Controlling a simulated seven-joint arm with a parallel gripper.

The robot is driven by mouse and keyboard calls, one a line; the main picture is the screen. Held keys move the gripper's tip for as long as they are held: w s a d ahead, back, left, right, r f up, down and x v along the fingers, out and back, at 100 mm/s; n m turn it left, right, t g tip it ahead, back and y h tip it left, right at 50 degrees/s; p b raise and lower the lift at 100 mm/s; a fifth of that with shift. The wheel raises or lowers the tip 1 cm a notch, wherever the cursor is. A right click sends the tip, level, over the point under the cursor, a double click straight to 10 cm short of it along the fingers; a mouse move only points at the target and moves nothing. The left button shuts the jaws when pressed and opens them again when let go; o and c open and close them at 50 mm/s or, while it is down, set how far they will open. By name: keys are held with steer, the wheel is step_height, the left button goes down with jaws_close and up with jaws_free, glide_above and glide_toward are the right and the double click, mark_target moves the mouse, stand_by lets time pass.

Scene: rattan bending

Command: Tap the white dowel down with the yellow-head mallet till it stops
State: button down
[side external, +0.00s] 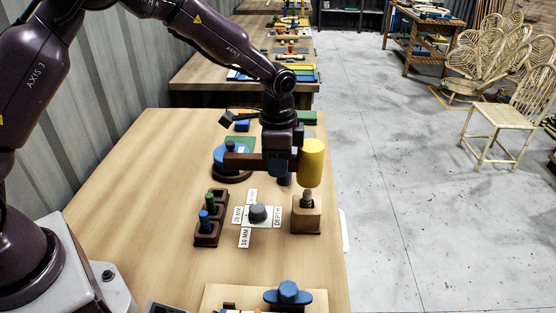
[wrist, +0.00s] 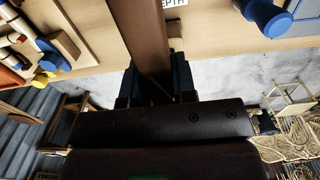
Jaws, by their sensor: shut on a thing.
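The mallet's yellow head (side external: 312,163) stands upright at the right side of my gripper (side external: 285,168). Its brown handle (side external: 242,161) points left, and my gripper is shut on it. In the wrist view the handle (wrist: 146,40) runs up between the fingers of my gripper (wrist: 153,88); the head is out of sight there. A pale greyish dowel (side external: 307,199) sticks up from a wooden block (side external: 306,219) directly under the head. The head's lower face is at the dowel's top; I cannot tell whether they touch. The wrist view does not show the dowel.
A grey knob (side external: 257,213) sits among depth labels left of the block. A dark rack (side external: 207,234) holds green and blue pegs. A blue round fixture (side external: 231,161) is behind. A board with a blue knob (side external: 288,293) lies in front. The table's right edge is close to the block.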

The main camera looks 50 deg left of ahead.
steer(key=shift+f, duration=1.7)
steer(key=shift+r, duration=1.8)
steer(key=shift+f, duration=0.1)
steer(key=shift+f, duration=0.3)
steer(key=shift+f, duration=1.7)
steer(key=shift+r, duration=1.75)
